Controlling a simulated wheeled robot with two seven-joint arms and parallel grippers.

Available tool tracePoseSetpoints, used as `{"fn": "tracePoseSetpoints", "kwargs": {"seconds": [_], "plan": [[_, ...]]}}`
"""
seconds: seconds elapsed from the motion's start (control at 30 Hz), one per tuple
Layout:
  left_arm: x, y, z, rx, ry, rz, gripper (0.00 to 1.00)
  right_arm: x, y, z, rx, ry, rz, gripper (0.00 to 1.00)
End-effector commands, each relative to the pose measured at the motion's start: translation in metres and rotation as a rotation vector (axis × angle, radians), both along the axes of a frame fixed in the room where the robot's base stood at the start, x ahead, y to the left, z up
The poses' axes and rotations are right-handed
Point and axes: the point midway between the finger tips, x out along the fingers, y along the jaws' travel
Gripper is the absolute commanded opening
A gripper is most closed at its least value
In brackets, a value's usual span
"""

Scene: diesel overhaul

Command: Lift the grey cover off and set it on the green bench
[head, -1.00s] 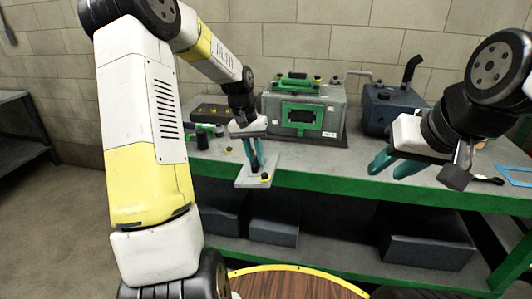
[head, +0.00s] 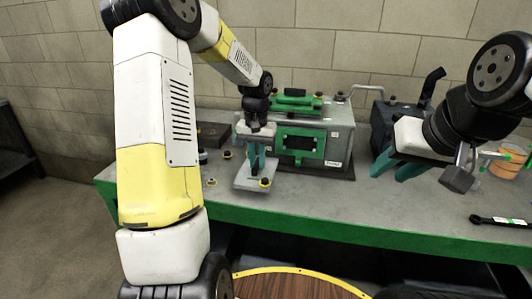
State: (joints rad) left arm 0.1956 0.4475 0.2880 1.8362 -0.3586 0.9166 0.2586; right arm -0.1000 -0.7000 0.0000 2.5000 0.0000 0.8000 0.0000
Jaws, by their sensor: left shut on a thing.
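The grey cover (head: 248,182) is a flat pale plate with a yellow-and-black knob near its front right corner. My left gripper (head: 257,168) points down and is shut on it, its teal fingers hiding the part they hold. The cover appears over the left part of the green bench (head: 340,212), in front of the grey engine box; I cannot tell whether it touches the top. The bench has a grey top and green edge. My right gripper (head: 396,168) is open and empty in front of the bench's right part.
The grey engine box (head: 338,138) with green fittings stands behind the cover. A dark machine (head: 384,122) with a bent pipe is to its right. A black wrench (head: 498,221) and an orange container (head: 508,163) lie further right. A round wooden table (head: 290,285) is nearest me.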

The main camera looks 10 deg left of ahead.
Motion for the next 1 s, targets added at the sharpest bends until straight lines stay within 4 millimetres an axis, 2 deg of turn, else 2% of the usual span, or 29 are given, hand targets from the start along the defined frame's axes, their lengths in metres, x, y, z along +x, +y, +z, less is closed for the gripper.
{"fn": "tracePoseSetpoints", "kwargs": {"seconds": [0.3,0.5,0.9,0.93,1.0], "plan": [[0.0,0.0,-0.037,-0.001,0.002,-0.001,0.0,0.0,0.0,0.0,0.0,0.0,0.0,0.36],[0.0,0.0,-0.055,0.0,0.001,-0.001,0.0,0.0,0.0,0.0,0.0,0.0,0.0,0.36],[0.0,0.0,-0.061,-0.001,-0.002,-0.001,0.0,0.0,0.0,0.0,0.0,0.0,0.0,0.36],[0.0,0.0,-0.061,-0.001,-0.001,-0.001,0.18,0.0,0.0,0.0,0.0,0.0,0.0,0.36],[0.0,0.0,-0.061,-0.001,-0.001,-0.001,0.32,0.0,0.0,0.0,0.0,0.0,0.0,0.36]]}}
